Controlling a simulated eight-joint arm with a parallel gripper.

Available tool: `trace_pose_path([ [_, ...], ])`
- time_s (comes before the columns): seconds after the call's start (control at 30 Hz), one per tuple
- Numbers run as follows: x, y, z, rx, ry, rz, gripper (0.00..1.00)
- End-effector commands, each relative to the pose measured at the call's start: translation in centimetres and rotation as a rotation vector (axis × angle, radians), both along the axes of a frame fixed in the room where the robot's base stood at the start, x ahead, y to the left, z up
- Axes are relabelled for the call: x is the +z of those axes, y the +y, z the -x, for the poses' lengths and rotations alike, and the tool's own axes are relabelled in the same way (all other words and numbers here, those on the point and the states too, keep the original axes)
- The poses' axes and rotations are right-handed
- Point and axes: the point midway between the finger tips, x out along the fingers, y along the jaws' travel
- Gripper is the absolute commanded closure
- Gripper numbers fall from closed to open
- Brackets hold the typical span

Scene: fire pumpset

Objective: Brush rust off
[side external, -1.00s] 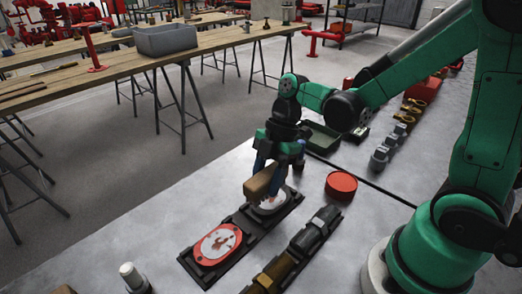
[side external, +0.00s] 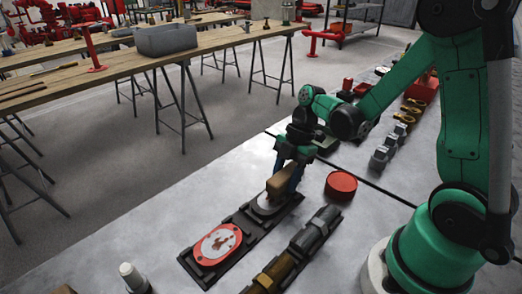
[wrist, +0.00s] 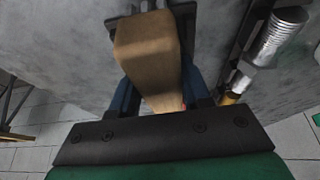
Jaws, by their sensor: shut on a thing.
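My gripper (side external: 282,183) is shut on a tan wooden block-like brush handle (side external: 276,188); the handle also fills the middle of the wrist view (wrist: 148,55) between the blue fingers. The brush is over a pale round-faced plate (side external: 264,206) at the far end of a black holder (side external: 240,226); whether its underside touches the plate cannot be told. The brush and gripper hide part of that plate. A red-rimmed plate (side external: 204,248) lies at the near end of the holder, with reddish-brown rust-like patches on its pale face.
A dark shaft-like part with a brassy end (side external: 300,247) lies right of the holder. A red round lid-like object (side external: 341,185) stands farther right. Grey metal parts (side external: 383,153) line the bench behind it. A pale-topped cylinder (side external: 131,277) stands near left.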

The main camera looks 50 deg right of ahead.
Motion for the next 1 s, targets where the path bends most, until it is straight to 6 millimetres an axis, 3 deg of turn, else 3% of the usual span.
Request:
trace_pose_path([
  [0.7, 0.0, 6.1, -0.2, 0.003, 0.000, -0.001, 1.00],
  [1.0, 0.0, 3.4, -0.5, -0.004, 0.002, 0.000, 1.00],
])
